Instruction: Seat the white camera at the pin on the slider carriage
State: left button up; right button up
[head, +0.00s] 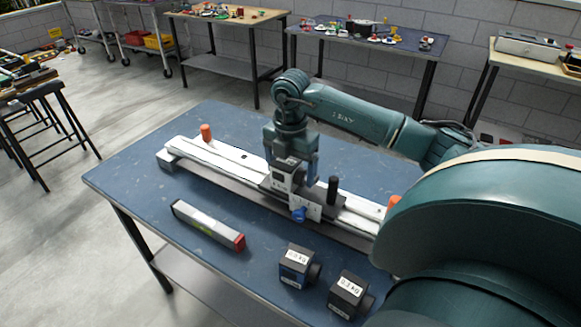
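The white camera (283,180) is a small pale box with dark parts, upright at the slider carriage (264,187). My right gripper (291,163) points down from above, with its fingers on either side of the camera's top, and looks shut on it. The carriage rides on the long white slider rail (212,160) and has a blue knob (299,214) and a black upright handle (333,188). The pin is hidden, and I cannot tell whether the camera is down on it. My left gripper is out of view.
Two dark boxes with white labels, one (295,265) left of the other (347,294), lie on the blue table (140,188) in front of the rail. Orange knobs (206,131) stand at the rail ends.

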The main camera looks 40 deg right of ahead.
aim_at(291, 162)
jog(key=shift+o, duration=1.1)
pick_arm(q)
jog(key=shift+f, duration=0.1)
pick_arm(e)
jog(key=shift+f, duration=0.1)
pick_arm(q)
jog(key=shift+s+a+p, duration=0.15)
jog(key=shift+p, duration=0.35)
pick_arm(e)
notch_tip(291, 162, up, 13)
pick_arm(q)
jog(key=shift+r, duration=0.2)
